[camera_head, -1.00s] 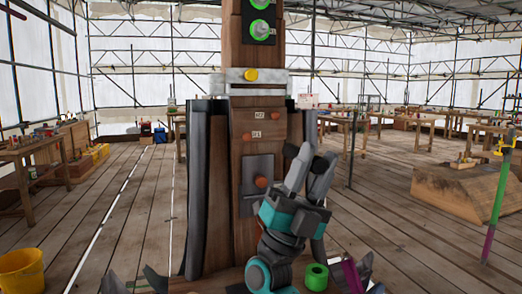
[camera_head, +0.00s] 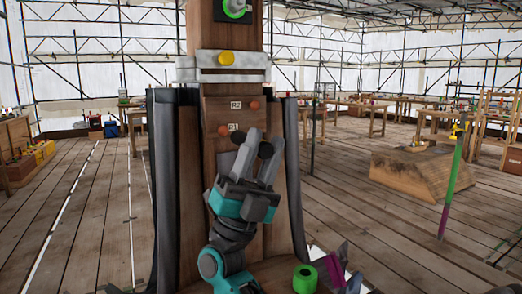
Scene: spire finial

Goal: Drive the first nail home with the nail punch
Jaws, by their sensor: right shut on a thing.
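A wooden post (camera_head: 188,150) stands upright in the centre. Orange round heads, probably the nails, sit on its front: one beside the label R1 (camera_head: 223,130) and one beside the label R2 (camera_head: 253,106). My right gripper (camera_head: 258,150), grey with teal, is in front of the post, its fingers pointing up, just below and right of the R1 head. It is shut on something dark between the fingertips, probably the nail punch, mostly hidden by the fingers. I cannot tell whether it touches the post. The gripper covers most of a grey plate (camera_head: 224,165). My left gripper is out of view.
A pale metal band with a yellow knob (camera_head: 227,58) crosses the post above the labels. Dark upright panels (camera_head: 163,190) flank it. A green roll (camera_head: 304,278) lies at the post's foot. A wooden block (camera_head: 425,175) and a green-purple pole (camera_head: 452,180) stand right.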

